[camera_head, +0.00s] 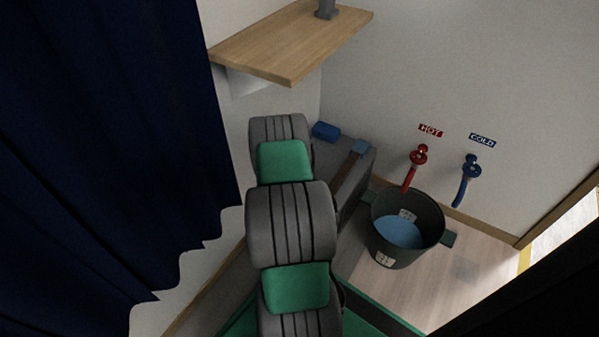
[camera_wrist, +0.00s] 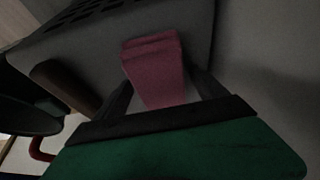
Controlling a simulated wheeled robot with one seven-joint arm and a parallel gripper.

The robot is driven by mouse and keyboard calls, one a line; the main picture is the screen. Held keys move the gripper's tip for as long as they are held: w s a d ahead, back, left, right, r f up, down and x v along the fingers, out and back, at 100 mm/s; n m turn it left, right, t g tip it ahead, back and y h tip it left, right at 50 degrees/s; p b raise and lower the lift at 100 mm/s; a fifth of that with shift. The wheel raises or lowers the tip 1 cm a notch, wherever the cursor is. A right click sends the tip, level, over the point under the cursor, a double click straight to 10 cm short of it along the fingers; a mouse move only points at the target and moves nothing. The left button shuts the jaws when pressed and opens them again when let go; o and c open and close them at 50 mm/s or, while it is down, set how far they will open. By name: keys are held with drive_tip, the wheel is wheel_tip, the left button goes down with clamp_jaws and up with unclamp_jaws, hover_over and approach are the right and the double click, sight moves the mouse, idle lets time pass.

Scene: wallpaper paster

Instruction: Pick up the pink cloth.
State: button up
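The pink cloth (camera_wrist: 157,72) shows in the wrist view as a folded, dull pink piece at the side of a grey box. My gripper (camera_wrist: 163,80) has two dark fingers, spread apart, one on each side of the cloth. A gap shows between the cloth and the right finger; whether the left finger touches it I cannot tell. The near end of the cloth reaches down between the fingers toward my gripper's dark palm. In the head view my own arm hides my gripper, and the cloth is not visible.
The grey box (camera_head: 365,182) carries a blue item (camera_head: 326,131) and a brown-handled tool (camera_head: 350,165). A dark bucket (camera_head: 433,214) with blue contents stands right of it, below red (camera_head: 416,165) and blue (camera_head: 467,178) taps. A wooden shelf (camera_head: 285,45) is above; a dark blue curtain (camera_head: 100,150) hangs left.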

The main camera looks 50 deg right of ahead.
drive_tip(key=c, duration=1.3)
drive_tip(key=shift+o, duration=0.2)
drive_tip(key=shift+r+p, duration=0.45)
drive_tip(key=shift+r, duration=0.1)
wheel_tip(320, 180, up, 3)
drive_tip(key=shift+r+p, duration=0.15)
drive_tip(key=shift+p, duration=0.55)
drive_tip(key=a+r+p, duration=0.1)
drive_tip(key=s+a+r+p, duration=0.1)
drive_tip(key=r, duration=0.1)
drive_tip(key=s+a+r+p, duration=0.1)
drive_tip(key=shift+r, duration=0.3)
drive_tip(key=s+a+r+p, duration=0.4)
drive_tip(key=s+a, duration=0.2)
drive_tip(key=a, duration=0.2)
drive_tip(key=shift+a+r, duration=0.25)
